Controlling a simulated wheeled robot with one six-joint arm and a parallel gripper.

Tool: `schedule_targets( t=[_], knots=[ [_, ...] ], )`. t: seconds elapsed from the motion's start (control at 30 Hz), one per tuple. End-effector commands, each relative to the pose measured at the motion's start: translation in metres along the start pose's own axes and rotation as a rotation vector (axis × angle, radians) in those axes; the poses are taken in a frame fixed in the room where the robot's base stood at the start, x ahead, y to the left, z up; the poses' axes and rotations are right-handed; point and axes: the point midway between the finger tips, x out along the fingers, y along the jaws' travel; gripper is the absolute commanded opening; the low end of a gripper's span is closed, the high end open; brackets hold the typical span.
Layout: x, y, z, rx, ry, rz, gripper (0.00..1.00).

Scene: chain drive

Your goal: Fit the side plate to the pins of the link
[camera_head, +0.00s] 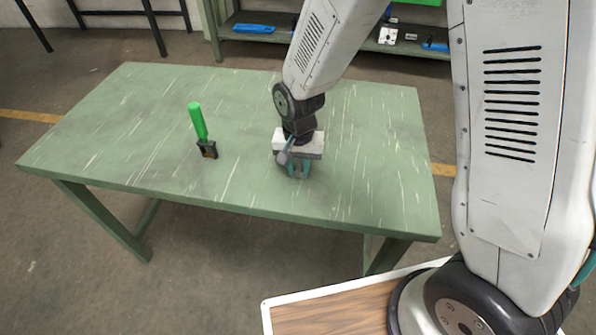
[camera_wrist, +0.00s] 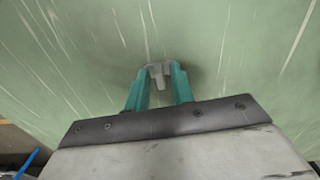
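My gripper (camera_head: 299,175) points down close above the green table, right of its middle, with teal fingers. In the wrist view the fingertips (camera_wrist: 161,72) close around a small grey metal piece (camera_wrist: 160,76). It seems to touch both fingers. I cannot tell whether this piece is the side plate or the link, and no pins can be made out. My wrist hides much of this spot in the head view. No other piece of chain shows clearly on the table.
The green table (camera_head: 110,130) is mostly bare. Behind the table, a shelf (camera_head: 270,37) holds blue tools (camera_head: 253,28) and a pale metal part (camera_head: 387,36).

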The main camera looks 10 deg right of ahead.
Motion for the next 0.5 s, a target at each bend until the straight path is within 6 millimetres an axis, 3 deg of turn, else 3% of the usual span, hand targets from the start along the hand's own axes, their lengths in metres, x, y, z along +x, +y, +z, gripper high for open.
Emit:
schedule_targets(
  t=[0.03,0.07,0.5],
  knots=[
    [-0.0001,0.0,0.0,0.0,0.0,0.0,0.09],
    [-0.0001,0.0,0.0,0.0,0.0,0.0,0.0],
    [-0.0024,0.0001,-0.0002,0.0,0.0,0.0,0.0]
  ],
)
